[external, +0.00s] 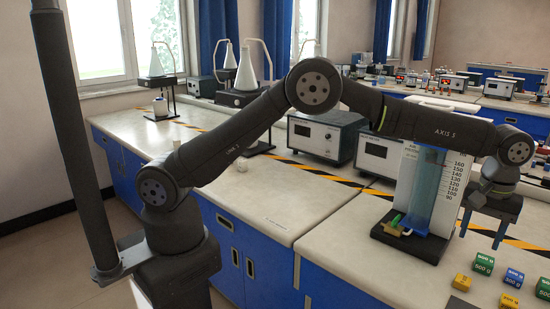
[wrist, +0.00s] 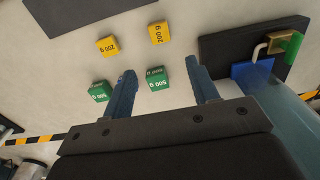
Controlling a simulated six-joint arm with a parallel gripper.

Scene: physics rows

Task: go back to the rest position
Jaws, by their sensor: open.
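My gripper (external: 486,219) hangs at the right of the external view, above the bench and just right of the apparatus with the scale. Its fingers point down and stand apart with nothing between them. In the wrist view my gripper (wrist: 165,88) is open, with its two blue fingers spread. Beyond the fingers, green 500 g blocks (wrist: 100,91) and yellow 200 g blocks (wrist: 108,45) lie on the bench, apart from the fingers.
The apparatus (external: 428,185) has a clear water column, a printed scale and a dark base (external: 410,243), close left of my gripper. Green (external: 483,263), blue (external: 514,277) and yellow (external: 461,282) blocks sit at lower right. Flasks on stands (external: 246,72) and meters (external: 327,135) stand behind. The front-left bench is mostly clear.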

